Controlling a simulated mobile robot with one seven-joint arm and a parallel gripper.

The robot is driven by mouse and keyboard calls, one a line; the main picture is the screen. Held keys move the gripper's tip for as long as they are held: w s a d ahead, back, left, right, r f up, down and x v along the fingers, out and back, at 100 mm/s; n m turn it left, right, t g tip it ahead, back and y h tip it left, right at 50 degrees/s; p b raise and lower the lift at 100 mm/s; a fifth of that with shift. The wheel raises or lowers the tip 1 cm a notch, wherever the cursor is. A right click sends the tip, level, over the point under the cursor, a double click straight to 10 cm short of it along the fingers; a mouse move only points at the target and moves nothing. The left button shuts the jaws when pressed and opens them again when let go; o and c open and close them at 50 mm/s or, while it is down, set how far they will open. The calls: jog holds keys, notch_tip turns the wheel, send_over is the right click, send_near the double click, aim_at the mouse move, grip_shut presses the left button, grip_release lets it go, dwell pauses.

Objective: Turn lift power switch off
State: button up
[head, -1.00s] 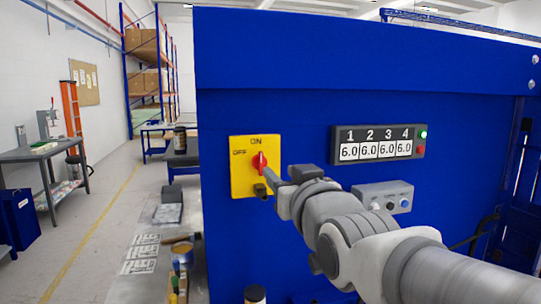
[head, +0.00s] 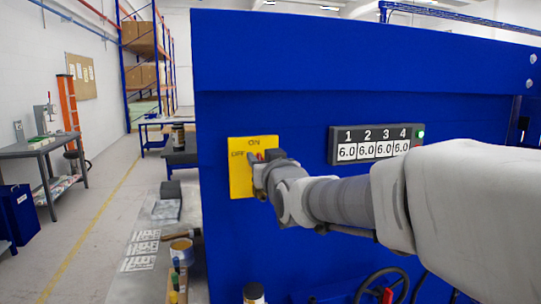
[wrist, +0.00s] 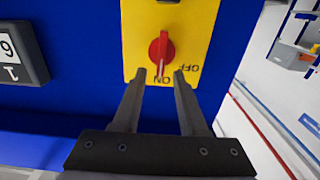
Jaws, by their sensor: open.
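The lift power switch is a red rotary knob (wrist: 161,52) on a yellow plate (head: 240,182) fixed to a blue machine wall. In the wrist view the plate appears upside down, and the knob's pointer is towards the ON mark. The OFF mark sits to the side. My gripper (wrist: 159,76) is open and empty, its two fingertips just short of the knob on the ON side, one on each side of the pointer's line. In the head view my gripper (head: 258,170) covers most of the knob, so contact cannot be told there.
A numbered display (head: 376,144) reading 6.0 in every window, with a lit green lamp (head: 421,134), is right of the switch. My arm hides the wall below it. A handwheel (head: 382,288) is lower right.

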jog(key=shift+w+a, duration=0.1)
jog(key=shift+w, duration=0.15)
grip_shut()
